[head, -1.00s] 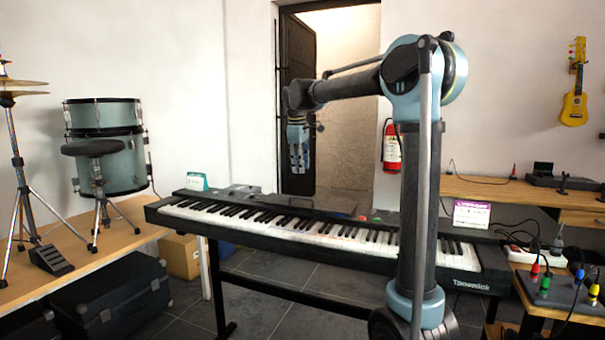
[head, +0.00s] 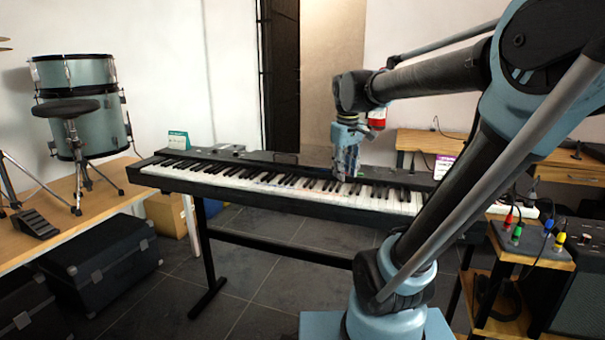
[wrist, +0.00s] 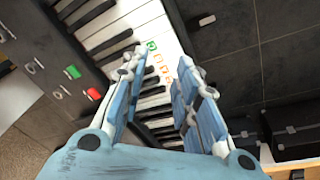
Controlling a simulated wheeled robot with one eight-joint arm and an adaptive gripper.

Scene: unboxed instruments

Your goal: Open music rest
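The black digital piano (head: 232,182) stands across the middle of the head view, its keys facing me. A flat, dark glossy panel (head: 316,155) lies along its top behind the keys. It looks like the music rest lying folded down, but its edges are hard to make out. My gripper (head: 346,178) hangs pointing down over the right-centre part of the keys, close to them. In the wrist view my gripper (wrist: 160,78) is open, with both blue fingers apart and only keys visible between them. I cannot tell whether the fingertips touch the keys.
A green-white card (head: 178,140) stands at the piano's left end and a purple-white card (head: 444,166) at its right. A small cable box (head: 532,242) is at the front right. A drum stool (head: 68,108) is at left.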

